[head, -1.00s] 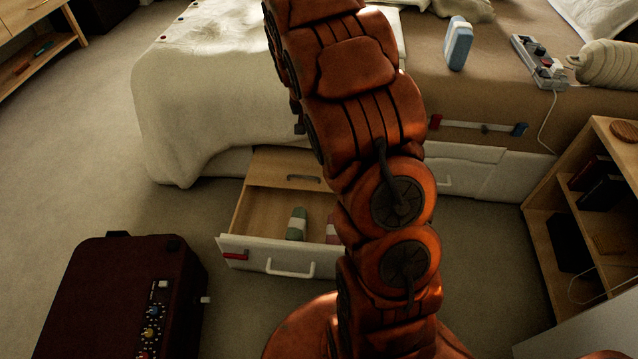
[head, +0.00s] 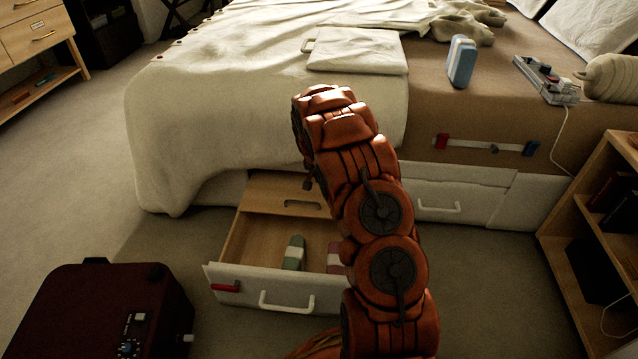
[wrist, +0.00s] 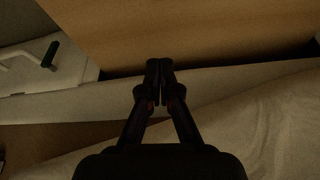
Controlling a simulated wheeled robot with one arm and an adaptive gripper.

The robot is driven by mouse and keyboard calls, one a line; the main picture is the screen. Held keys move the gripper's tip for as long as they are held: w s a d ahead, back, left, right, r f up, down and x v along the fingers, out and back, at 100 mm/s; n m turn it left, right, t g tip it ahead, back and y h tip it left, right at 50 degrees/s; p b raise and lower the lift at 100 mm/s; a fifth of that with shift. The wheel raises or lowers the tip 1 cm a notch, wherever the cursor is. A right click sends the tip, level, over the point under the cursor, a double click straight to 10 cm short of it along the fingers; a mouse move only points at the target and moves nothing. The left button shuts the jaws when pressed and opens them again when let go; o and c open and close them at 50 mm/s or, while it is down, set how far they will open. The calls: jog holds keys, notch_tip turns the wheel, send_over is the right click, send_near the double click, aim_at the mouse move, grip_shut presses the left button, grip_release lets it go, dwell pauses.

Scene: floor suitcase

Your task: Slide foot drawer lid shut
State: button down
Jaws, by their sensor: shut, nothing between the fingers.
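The foot drawer (head: 268,283) stands pulled out from the bed in the head view, with a white front and a white handle. Its wooden lid (head: 265,193), with a slot-shaped grip, covers the back part; the front part is open. A green and white bundle (head: 293,252) and a pinkish one (head: 334,258) lie inside, the second partly behind my arm. My gripper (wrist: 160,62) shows in the wrist view with its fingers together and empty, over a pale edge beside a tan surface (wrist: 190,30). The head view hides it behind my arm. I cannot tell whether it touches anything.
A dark red case (head: 95,315) stands on the floor at the lower left. An open wooden shelf (head: 580,255) stands at the right. White bedding (head: 190,130) hangs down left of the drawer.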

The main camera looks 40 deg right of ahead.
jog(key=b, duration=0.3)
send_near(320, 202)
jog(key=w+d+f, duration=0.1)
jog(key=d+f, duration=0.1)
jog(key=w+d+f, duration=0.2)
jog(key=shift+w+f, duration=0.1)
jog(key=shift+f, duration=0.15)
jog(key=shift+a, duration=0.1)
jog(key=shift+s+a+f+b, duration=0.2)
jog(key=shift+s+a+b, duration=0.65)
jog(key=shift+s+a, duration=0.35)
jog(key=shift+a, duration=0.2)
